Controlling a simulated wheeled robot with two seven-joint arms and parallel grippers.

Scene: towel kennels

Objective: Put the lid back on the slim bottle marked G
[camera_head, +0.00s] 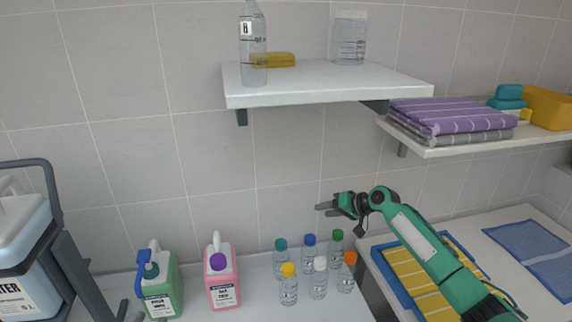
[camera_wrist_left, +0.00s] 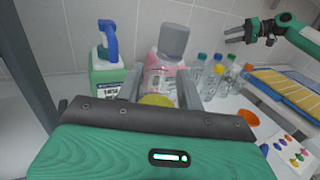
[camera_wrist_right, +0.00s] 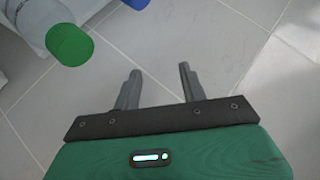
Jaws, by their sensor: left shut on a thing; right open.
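A slim clear bottle (camera_head: 253,45) stands upright at the left end of the upper shelf; its label is too small to read and its top is cut off. The palm hides part of this piece. My right gripper (camera_head: 328,209) is open and empty in front of the wall, above and right of the small bottles. It also shows open in the right wrist view (camera_wrist_right: 158,80).
The upper shelf (camera_head: 330,90) also holds a yellow block (camera_head: 280,60) and a clear jar (camera_head: 349,38). Capped small bottles (camera_head: 318,280), a green jug (camera_head: 160,285) and a pink jug (camera_head: 223,283) stand on the counter. An orange lid-like piece (camera_wrist_left: 248,118) lies near a colour-marked card (camera_wrist_left: 290,152).

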